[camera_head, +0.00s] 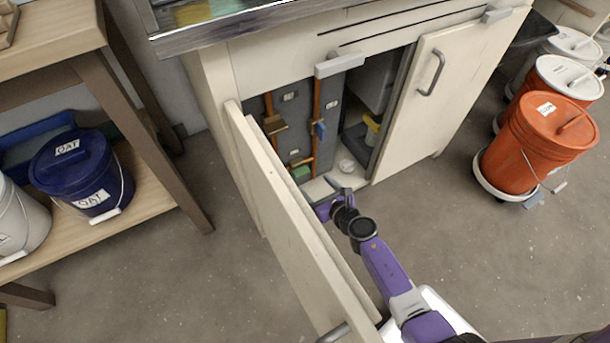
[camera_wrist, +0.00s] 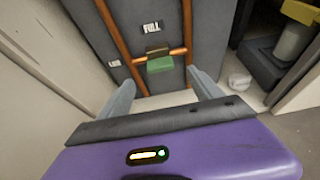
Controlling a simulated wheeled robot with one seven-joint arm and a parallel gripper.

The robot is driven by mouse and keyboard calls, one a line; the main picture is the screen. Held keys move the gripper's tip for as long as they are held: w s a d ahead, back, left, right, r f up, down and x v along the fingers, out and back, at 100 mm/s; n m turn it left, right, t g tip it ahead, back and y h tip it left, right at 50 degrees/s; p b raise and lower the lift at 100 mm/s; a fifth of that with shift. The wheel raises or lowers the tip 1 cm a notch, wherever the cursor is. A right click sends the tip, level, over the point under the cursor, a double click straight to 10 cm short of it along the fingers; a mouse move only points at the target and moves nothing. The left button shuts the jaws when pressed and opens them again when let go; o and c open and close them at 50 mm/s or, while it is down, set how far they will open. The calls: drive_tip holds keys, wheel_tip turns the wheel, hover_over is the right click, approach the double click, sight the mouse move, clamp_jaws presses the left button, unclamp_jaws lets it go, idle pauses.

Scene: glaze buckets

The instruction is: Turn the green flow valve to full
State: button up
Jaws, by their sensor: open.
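The green flow valve (camera_head: 301,172) sits low on a copper pipe inside the open cabinet. In the wrist view, the green valve handle (camera_wrist: 160,65) lies across the front of a short horizontal pipe, in the middle between my fingers. A FULL label (camera_wrist: 151,28) is above it, and a smaller label (camera_wrist: 114,63), apparently LOW, is to its left. My gripper (camera_head: 333,185) reaches into the cabinet opening; its fingers also show in the wrist view (camera_wrist: 160,82). It is open and empty, with the valve beyond the fingertips and no visible contact.
A brown-yellow valve (camera_head: 274,124) and a blue valve (camera_head: 320,129) sit higher on the pipes. The open left cabinet door (camera_head: 290,222) stands close beside my arm. The right door (camera_head: 440,90) is to the right. Orange bucket (camera_head: 530,150) stands farther right.

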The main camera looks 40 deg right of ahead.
sight(302, 173)
drive_tip(key=b+x, duration=0.3)
drive_tip(key=x, duration=0.4)
drive_tip(key=shift+w, duration=0.15)
drive_tip(key=c, duration=1.4)
